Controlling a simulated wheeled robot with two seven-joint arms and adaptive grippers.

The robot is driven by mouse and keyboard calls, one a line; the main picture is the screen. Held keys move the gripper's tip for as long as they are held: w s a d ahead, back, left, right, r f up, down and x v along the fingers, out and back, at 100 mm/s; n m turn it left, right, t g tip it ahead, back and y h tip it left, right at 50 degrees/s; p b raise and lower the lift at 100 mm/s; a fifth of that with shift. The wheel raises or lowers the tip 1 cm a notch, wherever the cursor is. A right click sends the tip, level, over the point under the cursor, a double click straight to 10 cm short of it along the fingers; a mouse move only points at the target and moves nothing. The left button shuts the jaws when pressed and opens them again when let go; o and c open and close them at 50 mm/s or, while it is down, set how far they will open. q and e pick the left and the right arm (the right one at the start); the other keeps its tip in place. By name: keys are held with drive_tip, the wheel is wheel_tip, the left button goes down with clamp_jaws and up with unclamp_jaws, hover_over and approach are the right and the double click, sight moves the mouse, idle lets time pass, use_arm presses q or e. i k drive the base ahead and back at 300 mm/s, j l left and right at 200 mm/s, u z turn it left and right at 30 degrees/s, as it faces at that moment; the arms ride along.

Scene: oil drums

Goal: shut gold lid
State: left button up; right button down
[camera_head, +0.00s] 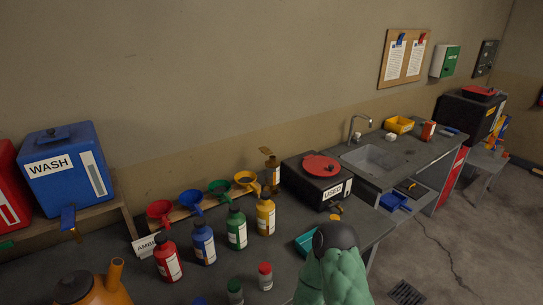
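A small gold container (273,178) with a white label stands at the back of the bench, left of the black USED box. A gold-brown lid-like piece (266,151) stands raised at its top, tilted up and to the left. A green arm with a dark round end, which looks like my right arm, reaches in from the bottom, right of centre. Its gripper fingers are hidden or too small to make out. A small gold piece (336,210) shows just beyond the dark end; I cannot tell what it is. The arm is apart from the gold container. My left gripper is not in view.
Red, blue, green and yellow bottles (237,228) stand in front of a rack of coloured funnels (219,187). The black USED box (314,184) has a red lid. A teal tray (306,243) lies beside the arm. An orange can (85,291) is bottom left.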

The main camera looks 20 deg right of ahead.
sight(264, 150)
drive_tip(key=l+u, duration=0.15)
drive_tip(key=l, duration=0.5)
drive_tip(key=l+u, duration=0.15)
drive_tip(key=l, duration=0.45)
drive_tip(key=l+u, duration=0.2)
drive_tip(key=l, duration=0.45)
drive_tip(key=k+l+u, duration=0.15)
drive_tip(key=l, duration=0.5)
